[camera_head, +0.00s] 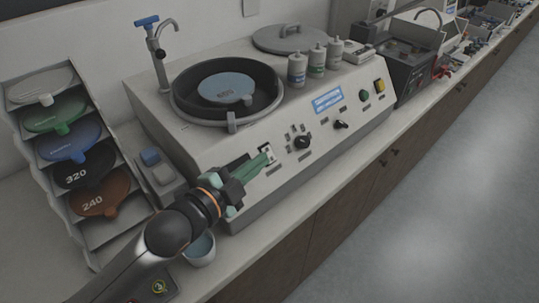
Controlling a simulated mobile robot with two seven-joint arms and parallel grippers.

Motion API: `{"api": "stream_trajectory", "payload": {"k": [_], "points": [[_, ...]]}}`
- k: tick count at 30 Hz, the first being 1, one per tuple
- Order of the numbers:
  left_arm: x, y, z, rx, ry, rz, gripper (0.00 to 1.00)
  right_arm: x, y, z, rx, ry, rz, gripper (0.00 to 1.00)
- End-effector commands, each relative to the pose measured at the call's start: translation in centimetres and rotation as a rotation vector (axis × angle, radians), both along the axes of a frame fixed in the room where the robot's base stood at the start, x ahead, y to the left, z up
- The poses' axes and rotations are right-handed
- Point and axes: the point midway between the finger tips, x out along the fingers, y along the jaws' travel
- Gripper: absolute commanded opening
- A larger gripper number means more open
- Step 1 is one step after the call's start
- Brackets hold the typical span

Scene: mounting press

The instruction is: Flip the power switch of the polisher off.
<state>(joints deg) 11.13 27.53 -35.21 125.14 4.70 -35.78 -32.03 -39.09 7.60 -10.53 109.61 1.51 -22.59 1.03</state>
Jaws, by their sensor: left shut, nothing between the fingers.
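The polisher (190,132) is a large pale machine on the counter, with a dark round bowl and a blue-grey disc (226,88) in it. Its sloped front panel carries black knobs (302,142), a blue display (328,100), and a green and a yellow button at the right. The power switch (269,152) sits in a light plate at the panel's left end. My left gripper (264,161) is shut and empty, its green fingertips at or right in front of the switch. The fingers partly cover the switch, so its position cannot be told. My right gripper is not in view.
A rack of coloured discs (70,145) stands at the left. A small grey box with a blue part (151,158) and a pale cup (200,250) are near my left arm. Three bottles (316,62) and a grey lid (290,38) rest on the polisher. Open floor lies at the right.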

Motion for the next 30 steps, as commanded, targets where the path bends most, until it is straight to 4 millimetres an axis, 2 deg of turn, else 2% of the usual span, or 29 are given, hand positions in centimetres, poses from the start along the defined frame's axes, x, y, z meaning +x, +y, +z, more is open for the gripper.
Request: {"api": "stream_trajectory", "payload": {"k": [6,12,30], "points": [[-3.1,2.1,0.5,0.002,0.001,-0.001,0.0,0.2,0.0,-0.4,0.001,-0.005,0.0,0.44],[-4.5,3.0,0.9,0.0,0.0,0.0,0.0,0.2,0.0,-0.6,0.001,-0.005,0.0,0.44],[-4.7,3.2,1.0,0.0,0.0,-0.001,0.0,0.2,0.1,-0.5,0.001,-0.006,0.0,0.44]]}}
